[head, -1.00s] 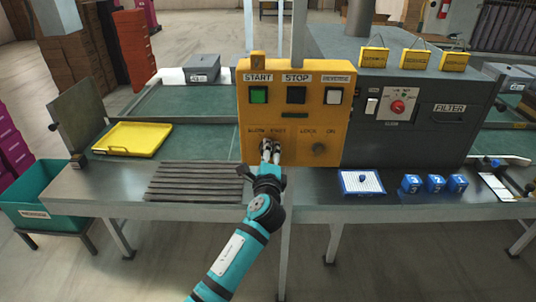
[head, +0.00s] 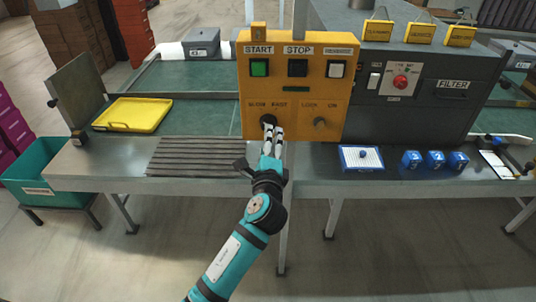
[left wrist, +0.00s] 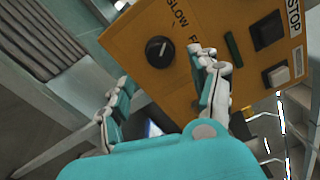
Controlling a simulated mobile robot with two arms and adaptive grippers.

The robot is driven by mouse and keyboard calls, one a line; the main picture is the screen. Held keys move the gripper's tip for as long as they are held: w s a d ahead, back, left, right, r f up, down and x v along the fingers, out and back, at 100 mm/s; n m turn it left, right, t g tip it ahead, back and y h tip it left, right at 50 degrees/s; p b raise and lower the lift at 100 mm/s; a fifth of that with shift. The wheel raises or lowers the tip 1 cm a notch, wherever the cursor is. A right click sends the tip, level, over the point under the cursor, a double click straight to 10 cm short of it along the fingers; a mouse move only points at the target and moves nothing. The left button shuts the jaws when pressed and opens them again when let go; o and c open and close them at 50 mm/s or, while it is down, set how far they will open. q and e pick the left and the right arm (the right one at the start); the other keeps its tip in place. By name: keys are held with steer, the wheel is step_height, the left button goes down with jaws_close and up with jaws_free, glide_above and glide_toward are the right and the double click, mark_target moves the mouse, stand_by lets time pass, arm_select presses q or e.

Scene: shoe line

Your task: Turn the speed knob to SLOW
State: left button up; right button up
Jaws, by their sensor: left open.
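The yellow control panel (head: 295,115) carries a dark round speed knob (head: 268,119) below its SLOW and FAST labels. The knob also shows in the left wrist view (left wrist: 159,52). Its short white mark points up and right there, toward the area between the two labels; I cannot tell its exact setting. My left gripper (head: 272,132) is just in front of and below the knob in the head view. In the left wrist view its fingers (left wrist: 160,90) are spread apart, with nothing between them, and the knob lies beyond them. My right gripper is not in view.
A second knob (head: 320,122) under LOCK and ON sits to the right. START (head: 259,67) and STOP (head: 297,68) buttons are above. A yellow tray (head: 133,114) lies left, and a white-topped blue item (head: 361,158) lies right.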

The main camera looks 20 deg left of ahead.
arm_select(q)
steer(key=v, duration=0.5)
stand_by(0.3)
steer(key=s+f+n+g+h, duration=0.1)
steer(key=s+f+g, duration=0.2)
steer(key=f, duration=1)
steer(key=s+f+n+g+h, duration=0.2)
steer(key=s+f, duration=0.1)
steer(key=f, duration=1)
steer(key=s+f+n+g+h, duration=0.1)
steer(key=s+f+g, duration=0.25)
steer(key=f, duration=0.85)
steer(key=s+a+f+n+g+h, duration=0.1)
steer(key=s+f+n+g, duration=0.15)
steer(key=s+f, duration=0.6)
steer(key=s+a+f+n+g, duration=0.2)
steer(key=s+f+n, duration=0.2)
steer(key=s+f, duration=0.5)
steer(key=s+a+f+n+g, duration=0.1)
steer(key=s+a+f+n, duration=0.1)
steer(key=s, duration=0.9)
steer(key=s+a+f+n+g, duration=0.2)
steer(key=s+f+n, duration=0.1)
steer(key=s, duration=0.8)
steer(key=shift+s+f+n, duration=0.2)
steer(key=shift+f+n, duration=0.15)
steer(key=shift+f, duration=0.45)
